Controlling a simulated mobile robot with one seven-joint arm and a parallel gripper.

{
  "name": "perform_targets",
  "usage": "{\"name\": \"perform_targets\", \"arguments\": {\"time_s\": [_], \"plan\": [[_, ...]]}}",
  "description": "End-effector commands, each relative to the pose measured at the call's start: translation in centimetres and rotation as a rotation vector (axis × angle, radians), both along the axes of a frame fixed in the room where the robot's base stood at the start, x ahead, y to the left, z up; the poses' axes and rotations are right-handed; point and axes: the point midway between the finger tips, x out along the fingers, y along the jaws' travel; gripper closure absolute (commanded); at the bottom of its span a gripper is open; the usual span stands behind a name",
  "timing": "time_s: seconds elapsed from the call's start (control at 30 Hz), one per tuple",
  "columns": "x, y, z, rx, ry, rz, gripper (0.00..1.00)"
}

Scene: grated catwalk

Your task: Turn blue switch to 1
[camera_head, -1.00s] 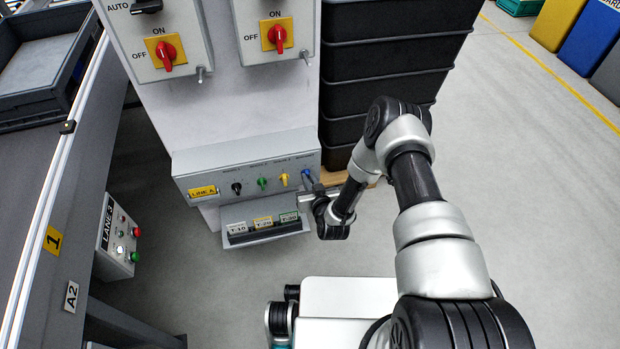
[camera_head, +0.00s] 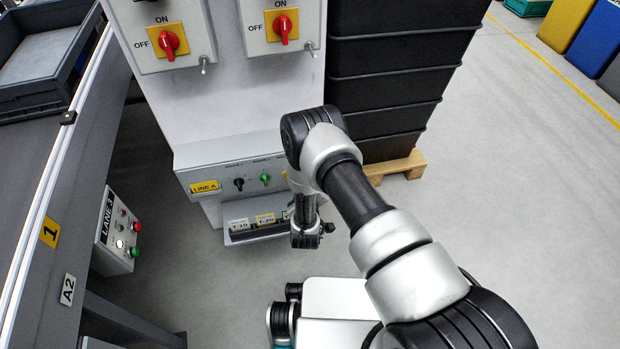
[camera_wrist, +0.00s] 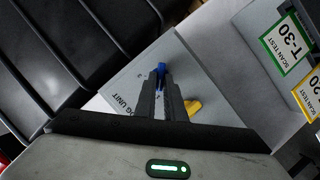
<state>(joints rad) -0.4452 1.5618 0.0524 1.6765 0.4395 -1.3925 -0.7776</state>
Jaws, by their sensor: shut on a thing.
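The blue switch (camera_wrist: 161,71) shows in the wrist view on the sloped grey panel (camera_wrist: 206,72). My gripper (camera_wrist: 160,80) has its narrow fingers closed around the blue knob. The number marks around the knob are not legible, so its setting cannot be told. A yellow switch (camera_wrist: 193,106) sits just beside my fingers. In the head view my arm hides the blue and yellow switches; the black switch (camera_head: 239,184) and green switch (camera_head: 265,179) remain visible on the panel.
A tag tray (camera_head: 245,238) hangs below the panel, with tags such as T-30 (camera_wrist: 289,40). Stacked black crates (camera_head: 388,80) stand close on the right. Red rotary switches (camera_head: 169,41) are above. A conveyor (camera_head: 90,110) lies left.

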Motion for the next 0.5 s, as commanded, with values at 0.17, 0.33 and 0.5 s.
{"name": "perform_targets", "arguments": {"time_s": [0.17,0.33,0.5], "plan": [[-0.04,0.02,-0.17,-0.048,-0.012,0.001,1.00],[-0.06,0.01,-0.18,-0.067,-0.017,0.000,1.00],[-0.06,-0.03,-0.17,-0.070,-0.017,-0.001,1.00]]}}
